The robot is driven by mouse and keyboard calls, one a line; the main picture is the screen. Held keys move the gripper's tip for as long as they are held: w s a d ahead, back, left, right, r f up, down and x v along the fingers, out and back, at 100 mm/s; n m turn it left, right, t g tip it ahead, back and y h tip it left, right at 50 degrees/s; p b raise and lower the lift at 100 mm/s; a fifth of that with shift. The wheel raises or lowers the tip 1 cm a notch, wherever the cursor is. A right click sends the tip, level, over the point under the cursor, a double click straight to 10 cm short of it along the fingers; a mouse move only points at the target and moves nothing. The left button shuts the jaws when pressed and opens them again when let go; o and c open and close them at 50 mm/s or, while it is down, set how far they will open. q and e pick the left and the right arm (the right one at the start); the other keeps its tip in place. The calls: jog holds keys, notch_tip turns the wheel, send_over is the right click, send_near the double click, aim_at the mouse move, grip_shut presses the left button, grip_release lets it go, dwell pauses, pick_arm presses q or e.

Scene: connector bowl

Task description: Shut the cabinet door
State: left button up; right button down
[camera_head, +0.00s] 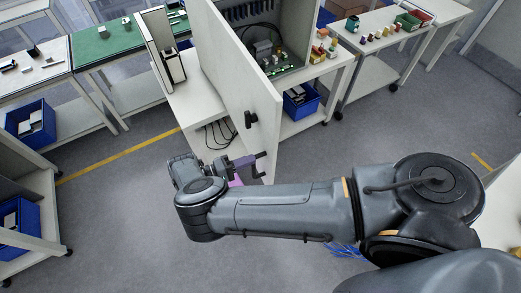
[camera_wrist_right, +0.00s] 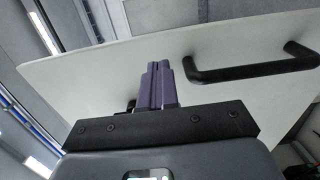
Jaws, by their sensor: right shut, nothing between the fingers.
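The white cabinet door (camera_head: 235,75) stands open, swung out from the cabinet (camera_head: 295,25), whose inside shows. My right gripper (camera_head: 243,166) is in front of the lower part of the door. In the wrist view its purple fingers (camera_wrist_right: 157,72) are together and empty, pointing at the white panel (camera_wrist_right: 110,65). A black bar handle (camera_wrist_right: 250,70) is on the panel to their right, apart from them. Whether the fingertips touch the panel cannot be told. My left gripper is not in view.
A board with connectors and several small parts (camera_head: 283,70) lie in and beside the cabinet. A blue bin (camera_head: 301,101) is on the shelf below. A green-topped table (camera_head: 125,40) stands at the left. Open grey floor (camera_head: 110,220) lies left of my right arm.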

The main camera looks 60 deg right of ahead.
aim_at(269, 152)
jog(key=p+x, duration=0.2)
jog(key=x, duration=0.2)
jog(key=shift+s+d+r, duration=0.1)
jog(key=shift+s+d, duration=0.2)
jog(key=shift+d, duration=0.05)
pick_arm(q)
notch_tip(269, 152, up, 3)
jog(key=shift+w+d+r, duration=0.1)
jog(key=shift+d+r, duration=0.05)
pick_arm(e)
jog(key=shift+d, duration=0.1)
